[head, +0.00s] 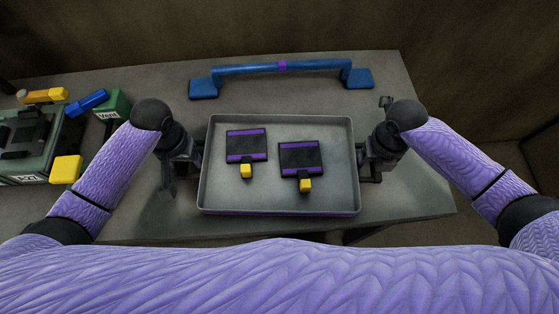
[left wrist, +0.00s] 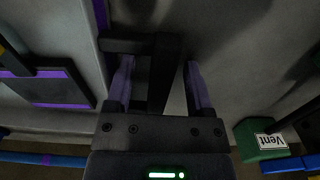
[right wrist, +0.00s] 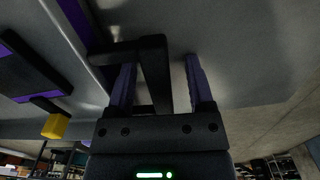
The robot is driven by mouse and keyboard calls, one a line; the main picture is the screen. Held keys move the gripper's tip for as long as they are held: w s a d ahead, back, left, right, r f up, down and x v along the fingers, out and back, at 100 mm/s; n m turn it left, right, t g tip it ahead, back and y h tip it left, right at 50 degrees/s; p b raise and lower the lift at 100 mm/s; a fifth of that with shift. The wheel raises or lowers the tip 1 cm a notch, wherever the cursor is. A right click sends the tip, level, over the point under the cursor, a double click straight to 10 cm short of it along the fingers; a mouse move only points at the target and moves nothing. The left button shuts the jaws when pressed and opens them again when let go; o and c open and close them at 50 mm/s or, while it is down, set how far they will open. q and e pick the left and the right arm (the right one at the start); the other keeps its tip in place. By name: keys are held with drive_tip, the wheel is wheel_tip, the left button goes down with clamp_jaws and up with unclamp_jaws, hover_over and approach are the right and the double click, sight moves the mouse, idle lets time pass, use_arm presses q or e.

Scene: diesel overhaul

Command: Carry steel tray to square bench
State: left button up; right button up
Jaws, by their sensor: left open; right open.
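The steel tray (head: 279,203) sits on a grey bench in front of me, a shallow grey pan with a purple strip low on its side and a black handle at each end. Two black plates with purple stripes and yellow tabs lie in it, a left one (head: 246,146) and a right one (head: 299,158). My left gripper (left wrist: 160,85) is open at the tray's left handle (left wrist: 163,70), with the handle bar between its fingers. My right gripper (right wrist: 160,85) is open at the right handle (right wrist: 155,70), which also shows between its fingers. Neither is closed on a handle.
A blue bar with a purple band (head: 282,66) and block feet stands behind the tray. At the left are a green box labelled Vent (head: 112,106), a green fixture (head: 40,150), a yellow block (head: 66,169) and blue and yellow cylinders. The bench (head: 400,80) ends just right of my right gripper.

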use_arm(q)
clamp_jaws()
use_arm(e)
clamp_jaws()
use_arm(q)
drive_tip(key=shift+w+r, duration=0.1)
use_arm(e)
drive_tip(key=shift+w+r, duration=0.1)
idle(0.9)
